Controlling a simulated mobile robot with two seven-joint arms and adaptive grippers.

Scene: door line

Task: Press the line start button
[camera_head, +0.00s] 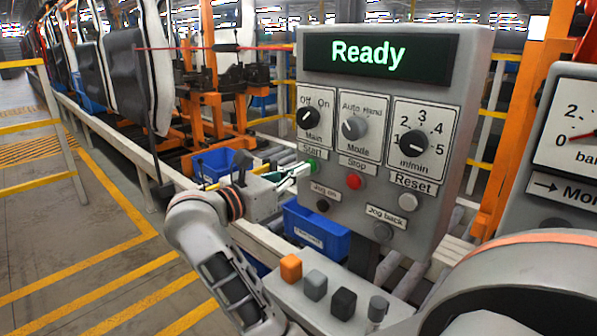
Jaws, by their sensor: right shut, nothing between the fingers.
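The control panel (325,228) is a grey box with a dark display (380,56) reading "Ready" in green. The line start button (314,165) is green, under the label "Start" at the panel's left side. My right gripper (306,169) is shut and empty. It points right, its tips at the left edge of the start button and partly covering it. I cannot tell whether they touch it. My left gripper is not in view.
A red Stop button (354,181), a grey Reset button (411,200), a black Jog on button (323,205) and a Jog back button (383,231) sit close by. A blue bin (318,232) stands below. A gauge (575,135) is at right.

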